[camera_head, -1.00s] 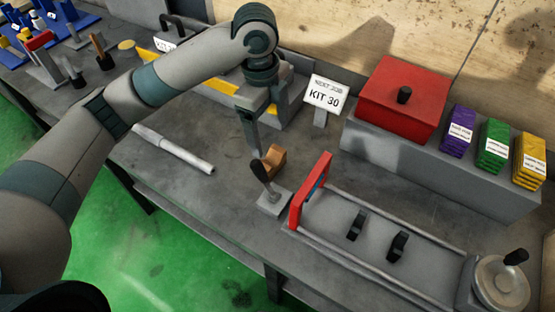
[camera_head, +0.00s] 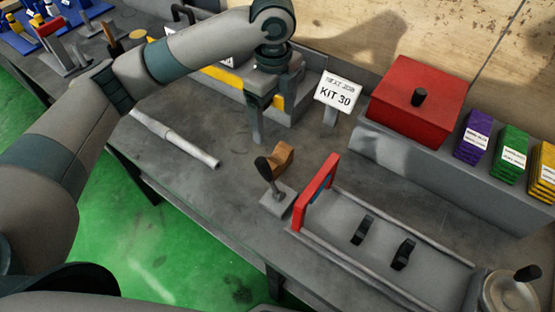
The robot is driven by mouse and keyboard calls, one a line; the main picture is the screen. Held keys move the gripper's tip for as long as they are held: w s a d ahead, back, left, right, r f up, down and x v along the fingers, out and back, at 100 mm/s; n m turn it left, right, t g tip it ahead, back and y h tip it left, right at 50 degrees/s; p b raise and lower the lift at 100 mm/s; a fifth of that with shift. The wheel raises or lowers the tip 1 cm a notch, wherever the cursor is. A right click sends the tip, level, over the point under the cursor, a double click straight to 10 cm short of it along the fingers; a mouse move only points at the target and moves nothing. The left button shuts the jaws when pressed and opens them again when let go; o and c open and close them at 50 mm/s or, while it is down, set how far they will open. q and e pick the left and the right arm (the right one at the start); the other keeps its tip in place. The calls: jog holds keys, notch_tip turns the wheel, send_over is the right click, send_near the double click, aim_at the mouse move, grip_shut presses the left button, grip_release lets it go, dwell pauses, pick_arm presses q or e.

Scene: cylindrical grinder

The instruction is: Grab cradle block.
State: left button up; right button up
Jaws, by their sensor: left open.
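A small brown wooden block with a notched top, which looks like the cradle block (camera_head: 281,157), sits on the grey bench just behind a black-handled lever on a small grey plate (camera_head: 277,197). The lever hides part of it. My left gripper (camera_head: 272,124) points down above the bench, behind and slightly left of the block. Its fingers are apart with nothing between them, and they do not touch the block. My right gripper is not in view.
A red-ended grinder fixture (camera_head: 318,193) with rails and black supports stands right of the lever. A metal shaft (camera_head: 175,138) lies to the left. A KIT 30 sign (camera_head: 339,92), a red box (camera_head: 418,93) and coloured stacks (camera_head: 510,152) stand behind. Bare bench lies between shaft and lever.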

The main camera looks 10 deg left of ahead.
pick_arm(q)
jog(key=p, duration=0.2)
send_over(277, 161)
jog(key=f, duration=0.8)
jog(key=shift+w+a+f, duration=0.2)
jog(key=shift+a+f, duration=0.05)
jog(key=shift+a, duration=0.1)
jog(key=shift+f, duration=0.55)
jog(key=shift+f, duration=0.1)
jog(key=shift+d+f+p, duration=0.1)
jog(key=shift+f+p, duration=0.2)
jog(key=shift+p, duration=0.05)
jog(key=f, duration=0.1)
jog(key=f+p, duration=0.1)
jog(key=f, duration=0.2)
jog(key=shift+d, duration=0.25)
jog(key=shift+f, duration=0.2)
